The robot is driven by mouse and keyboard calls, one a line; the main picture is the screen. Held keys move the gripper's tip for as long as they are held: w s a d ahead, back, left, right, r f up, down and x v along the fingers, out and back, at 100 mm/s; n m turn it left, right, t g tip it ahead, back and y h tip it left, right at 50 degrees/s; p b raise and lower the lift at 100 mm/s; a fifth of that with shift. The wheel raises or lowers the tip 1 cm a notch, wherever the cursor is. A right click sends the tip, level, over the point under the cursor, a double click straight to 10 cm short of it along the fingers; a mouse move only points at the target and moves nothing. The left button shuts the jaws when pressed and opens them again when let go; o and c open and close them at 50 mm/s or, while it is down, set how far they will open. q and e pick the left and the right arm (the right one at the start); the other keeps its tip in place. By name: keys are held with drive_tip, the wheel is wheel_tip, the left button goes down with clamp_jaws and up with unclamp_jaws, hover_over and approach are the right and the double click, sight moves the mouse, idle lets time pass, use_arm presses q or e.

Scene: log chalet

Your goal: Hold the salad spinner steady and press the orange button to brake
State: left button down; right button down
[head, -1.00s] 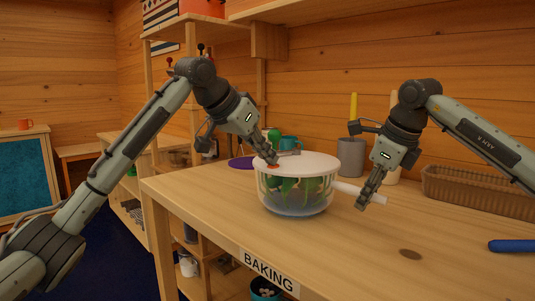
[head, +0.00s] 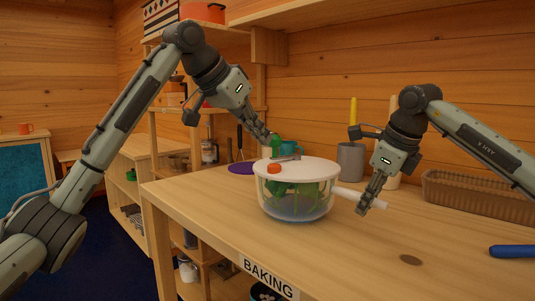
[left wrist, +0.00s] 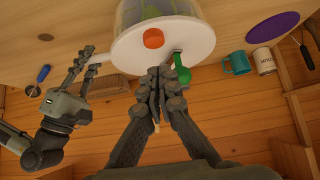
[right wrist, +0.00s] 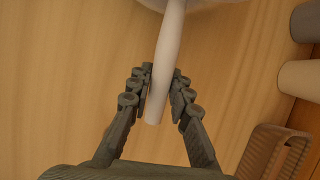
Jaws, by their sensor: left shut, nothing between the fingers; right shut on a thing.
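The salad spinner (head: 297,205) stands upright on the wooden counter, a clear bowl with green leaves inside under a white lid. The orange button (head: 274,169) is on the lid and also shows in the left wrist view (left wrist: 153,38). A green crank knob (left wrist: 182,72) is at the lid's edge. My left gripper (head: 268,138) is shut and empty, above the lid by the knob; in its wrist view its fingertips (left wrist: 160,74) are apart from the button. My right gripper (head: 371,199) is shut around the spinner's white side handle (right wrist: 165,60).
A teal mug (left wrist: 237,63), a white labelled can (left wrist: 264,60) and a purple disc (left wrist: 272,27) are on the counter behind the spinner. A wicker basket (head: 478,195) and a blue-handled item (head: 512,251) are to the right. The front of the counter is mostly clear.

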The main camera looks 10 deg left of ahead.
drive_tip(key=shift+r, duration=0.1)
use_arm(q)
drive_tip(key=v, duration=0.7)
drive_tip(key=shift+r, duration=0.15)
idle(0.5)
use_arm(e)
drive_tip(key=c, duration=1.3)
unclamp_jaws()
